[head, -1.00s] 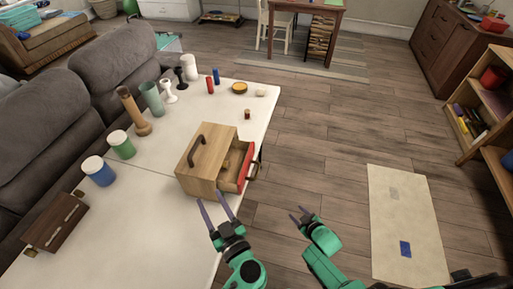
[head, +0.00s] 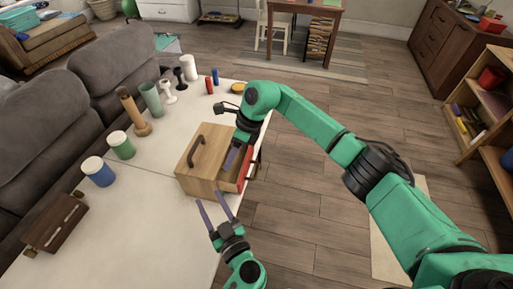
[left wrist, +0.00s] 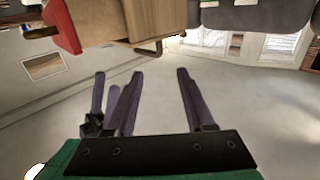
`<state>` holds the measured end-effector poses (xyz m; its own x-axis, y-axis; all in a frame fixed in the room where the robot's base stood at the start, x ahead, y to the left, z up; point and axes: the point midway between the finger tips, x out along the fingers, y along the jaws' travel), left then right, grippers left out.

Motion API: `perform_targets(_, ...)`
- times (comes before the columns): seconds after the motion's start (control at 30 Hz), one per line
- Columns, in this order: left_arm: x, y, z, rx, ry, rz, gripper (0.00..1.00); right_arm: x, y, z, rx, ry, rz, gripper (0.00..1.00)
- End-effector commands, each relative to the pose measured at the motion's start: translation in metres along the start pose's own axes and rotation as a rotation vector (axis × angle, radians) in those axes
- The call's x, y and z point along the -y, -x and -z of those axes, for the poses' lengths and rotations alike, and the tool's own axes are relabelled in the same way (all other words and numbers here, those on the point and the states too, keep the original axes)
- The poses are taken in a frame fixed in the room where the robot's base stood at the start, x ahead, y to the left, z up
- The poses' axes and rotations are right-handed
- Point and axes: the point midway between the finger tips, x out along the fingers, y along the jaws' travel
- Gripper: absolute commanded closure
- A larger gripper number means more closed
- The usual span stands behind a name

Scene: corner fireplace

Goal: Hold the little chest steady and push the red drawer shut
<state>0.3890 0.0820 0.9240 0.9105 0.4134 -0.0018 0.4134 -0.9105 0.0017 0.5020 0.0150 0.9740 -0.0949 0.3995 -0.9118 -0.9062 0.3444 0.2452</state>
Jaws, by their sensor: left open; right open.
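The little wooden chest (head: 200,182) stands on the white table with its dark handle on top. Its red drawer (head: 251,160) sticks out on the right side, partly covered by my right arm. My left gripper (head: 211,199) is open and empty, just in front of the chest and apart from it. My right gripper (head: 232,153) reaches down over the open drawer; only one finger shows clearly, and contact cannot be told. In the left wrist view the chest (left wrist: 160,18) and the red drawer front (left wrist: 62,25) appear at the top, beyond my open left fingers (left wrist: 160,73).
A dark brown box (head: 55,222), a blue jar (head: 98,172), a green jar (head: 121,145) and several upright pieces stand on the table (head: 145,205) left of and behind the chest. A grey sofa (head: 40,125) borders its left side. The table's right edge lies close to the drawer.

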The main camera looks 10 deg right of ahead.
Motion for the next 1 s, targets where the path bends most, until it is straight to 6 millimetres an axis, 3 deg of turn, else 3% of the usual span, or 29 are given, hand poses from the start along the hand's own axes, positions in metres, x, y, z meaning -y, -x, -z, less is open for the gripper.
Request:
perform_targets(0.1,0.000,0.000,0.000,0.000,0.000,0.000,0.46,0.031,0.023,0.038,-0.255,0.115,0.167,0.50)
perform_targets(0.2,0.000,0.000,0.000,0.000,0.000,0.000,0.46,0.042,0.033,0.052,-0.349,0.144,0.220,0.50)
perform_targets(0.47,0.000,-0.006,0.001,-0.003,-0.001,0.000,0.46,0.044,0.035,0.055,-0.364,0.147,0.229,0.50)
perform_targets(0.57,0.000,-0.022,0.001,-0.005,-0.002,0.000,0.46,0.043,0.035,0.054,-0.363,0.147,0.228,0.50)
perform_targets(1.0,0.000,-0.125,0.001,-0.003,-0.001,0.001,0.46,0.043,0.034,0.054,-0.360,0.146,0.227,0.50)
